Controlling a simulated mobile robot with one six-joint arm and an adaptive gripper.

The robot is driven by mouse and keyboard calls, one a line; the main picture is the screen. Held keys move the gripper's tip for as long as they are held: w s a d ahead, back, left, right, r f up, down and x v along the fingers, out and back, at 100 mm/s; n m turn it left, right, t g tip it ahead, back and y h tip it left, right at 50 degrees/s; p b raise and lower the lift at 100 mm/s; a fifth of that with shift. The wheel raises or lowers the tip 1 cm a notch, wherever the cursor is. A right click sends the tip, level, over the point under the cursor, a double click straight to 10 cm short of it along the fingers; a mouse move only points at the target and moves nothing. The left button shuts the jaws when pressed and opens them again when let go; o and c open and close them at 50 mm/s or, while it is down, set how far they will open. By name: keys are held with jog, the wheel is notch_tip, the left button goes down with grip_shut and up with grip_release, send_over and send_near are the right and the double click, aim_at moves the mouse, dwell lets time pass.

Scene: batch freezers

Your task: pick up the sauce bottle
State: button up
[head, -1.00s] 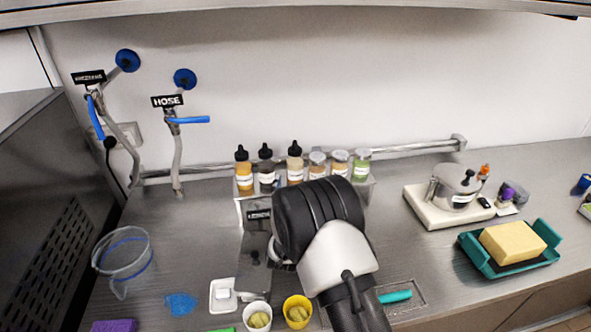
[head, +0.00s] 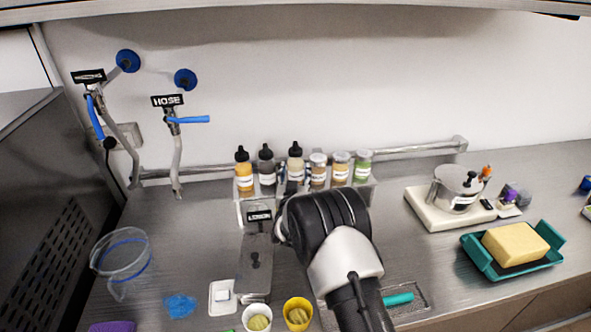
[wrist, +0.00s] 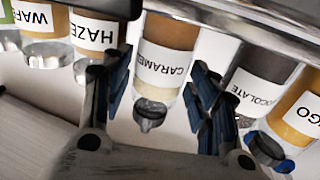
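The sauce bottle labelled CARAMEL (wrist: 168,60) is between the two blue-padded fingers of my gripper (wrist: 158,78) in the wrist view, where labels appear upside down. The fingers are open, one on each side, with visible gaps to the bottle. In the head view the caramel bottle (head: 295,160) stands third from the left in the rack row, with a black cap. The dark wrist of my arm is in front of the rack and hides my fingers there.
Mango (head: 243,168) and chocolate (head: 266,168) bottles stand left of it; several jars (head: 340,168) stand close on its right. A rail runs behind the rack. A metal lidded tub (head: 255,265), two cups and a clear pitcher (head: 122,258) are nearer, at left.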

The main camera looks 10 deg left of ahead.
jog(key=c, duration=0.7)
jog(key=shift+o, duration=0.2)
jog(key=shift+r, duration=0.1)
notch_tip(320, 180, up, 20)
jog(key=p, duration=0.3)
